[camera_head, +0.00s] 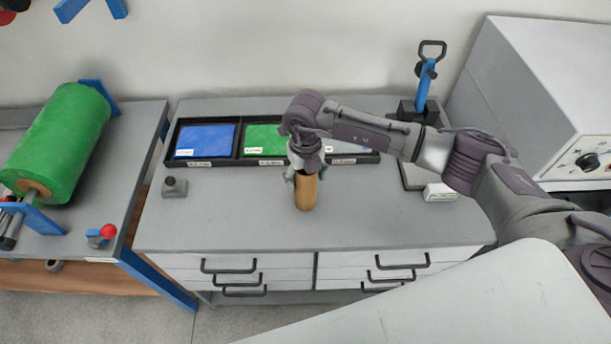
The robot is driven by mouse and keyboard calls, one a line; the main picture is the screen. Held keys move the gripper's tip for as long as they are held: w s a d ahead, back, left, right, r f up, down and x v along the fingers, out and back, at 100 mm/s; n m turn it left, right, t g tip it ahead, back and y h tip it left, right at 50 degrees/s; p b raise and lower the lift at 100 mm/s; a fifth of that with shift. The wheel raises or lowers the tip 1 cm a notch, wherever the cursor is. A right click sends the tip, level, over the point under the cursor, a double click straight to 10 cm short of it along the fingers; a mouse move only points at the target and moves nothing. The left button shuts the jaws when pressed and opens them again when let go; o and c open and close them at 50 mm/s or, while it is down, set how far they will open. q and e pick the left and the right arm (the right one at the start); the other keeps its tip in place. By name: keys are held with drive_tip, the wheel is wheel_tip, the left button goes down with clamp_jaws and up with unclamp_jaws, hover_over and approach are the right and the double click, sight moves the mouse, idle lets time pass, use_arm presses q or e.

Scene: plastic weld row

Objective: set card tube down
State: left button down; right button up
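The card tube (306,194) is a short brown cylinder. It is upright over the middle of the grey worktop (240,215). My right gripper (304,178) comes down on it from above, with its fingers around the tube's upper part. The tube's lower end looks to be at or very close to the worktop; I cannot tell whether it touches. The tube's top is hidden by the gripper. My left gripper is not in view.
Behind the tube stands a black tray (170,151) with a blue sheet stack (205,140) and a green one (262,138). A small grey knobbed block (174,187) is at left. A blue-handled press (424,95) stands at back right. The front worktop is clear.

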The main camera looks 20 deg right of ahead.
drive_tip(key=shift+o, duration=0.2)
drive_tip(key=shift+r, duration=0.1)
wheel_tip(320, 180, up, 12)
drive_tip(key=b, duration=0.3)
drive_tip(key=shift+r, duration=0.1)
idle(0.4)
